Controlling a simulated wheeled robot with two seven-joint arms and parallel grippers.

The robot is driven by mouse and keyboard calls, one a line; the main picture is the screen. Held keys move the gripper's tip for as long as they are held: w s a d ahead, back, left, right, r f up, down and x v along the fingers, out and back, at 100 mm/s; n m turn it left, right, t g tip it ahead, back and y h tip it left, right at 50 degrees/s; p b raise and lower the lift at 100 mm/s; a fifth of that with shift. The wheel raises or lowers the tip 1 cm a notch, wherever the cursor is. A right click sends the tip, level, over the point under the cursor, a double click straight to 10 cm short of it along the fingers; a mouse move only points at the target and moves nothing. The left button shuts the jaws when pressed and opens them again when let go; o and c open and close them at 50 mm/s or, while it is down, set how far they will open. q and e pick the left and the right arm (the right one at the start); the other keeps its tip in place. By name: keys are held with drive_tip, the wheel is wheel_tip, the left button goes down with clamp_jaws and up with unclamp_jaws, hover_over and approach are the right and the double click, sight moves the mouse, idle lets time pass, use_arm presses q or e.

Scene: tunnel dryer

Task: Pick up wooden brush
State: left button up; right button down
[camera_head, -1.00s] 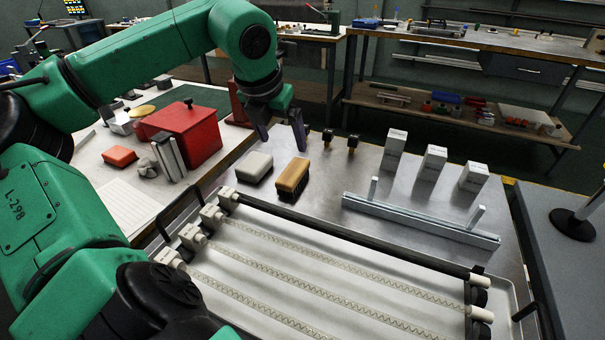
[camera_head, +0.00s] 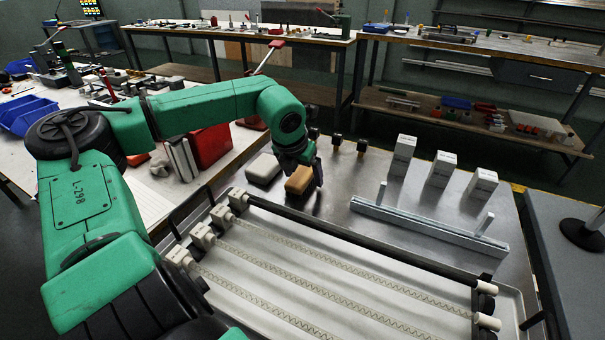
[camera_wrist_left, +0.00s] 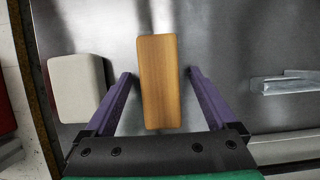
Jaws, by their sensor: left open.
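The wooden brush (camera_head: 299,180) lies on the metal table, just behind the tray with the heating coils. In the left wrist view its wooden back (camera_wrist_left: 158,82) faces up, and its bristles are hidden. My left gripper (camera_head: 311,184) is over the brush with its fingers pointing down, partly covering it in the head view. In the left wrist view my left gripper (camera_wrist_left: 158,75) is open, with one purple finger on each side of the brush and a gap on both sides. My right gripper does not show.
A pale block (camera_head: 263,168) lies close to the left of the brush. A white tray with coils (camera_head: 400,318) is in front. Two small black-topped knobs (camera_head: 337,140) stand behind. White boxes (camera_head: 402,155) and a grey rail (camera_head: 430,224) are to the right. A red box (camera_head: 210,145) is left.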

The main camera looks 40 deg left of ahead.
sight(303, 173)
use_arm(q)
drive_tip(key=shift+f+b, duration=0.25)
drive_tip(key=shift+b, duration=0.15)
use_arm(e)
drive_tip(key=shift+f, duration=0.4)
